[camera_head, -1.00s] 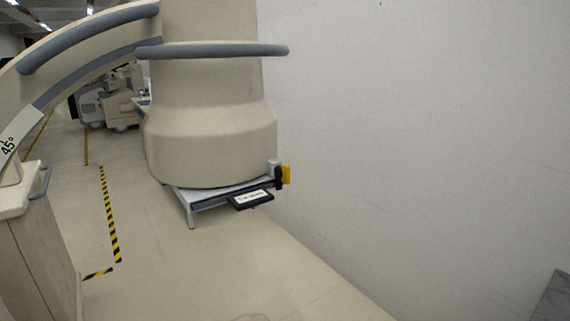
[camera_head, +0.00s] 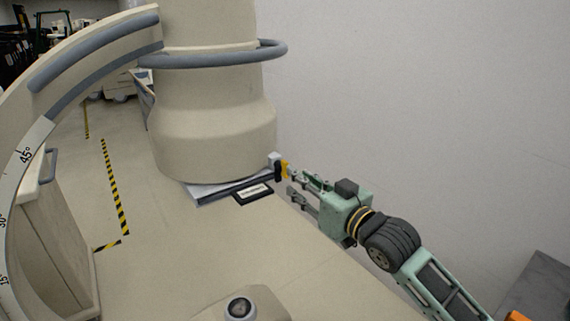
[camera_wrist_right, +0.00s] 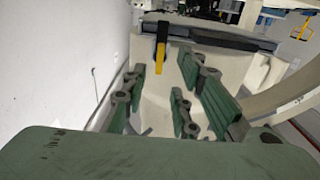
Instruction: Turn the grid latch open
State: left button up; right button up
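The grid latch (camera_head: 281,170) is a small yellow and black handle at the right end of the flat grid holder (camera_head: 225,192), low on the big cream machine. In the right wrist view the latch (camera_wrist_right: 161,58) hangs upright, its yellow part pointing down. My right gripper (camera_head: 293,183) is open, with its fingertips close to the latch. In the wrist view its green fingers (camera_wrist_right: 158,90) are spread, with the latch seen between them, just beyond or at the tips. I cannot tell whether they touch it. My left gripper is not in view.
The cream machine column (camera_head: 215,120) with a grey ring rail (camera_head: 215,60) stands above the holder. A curved arm (camera_head: 95,50) marked with degrees is at left. A bare wall (camera_head: 420,100) is close on the right.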

aim_at(285, 177)
jog(key=shift+p+x, duration=1)
jog(key=shift+x, duration=2.75)
jog(key=shift+f, duration=0.1)
grip_shut()
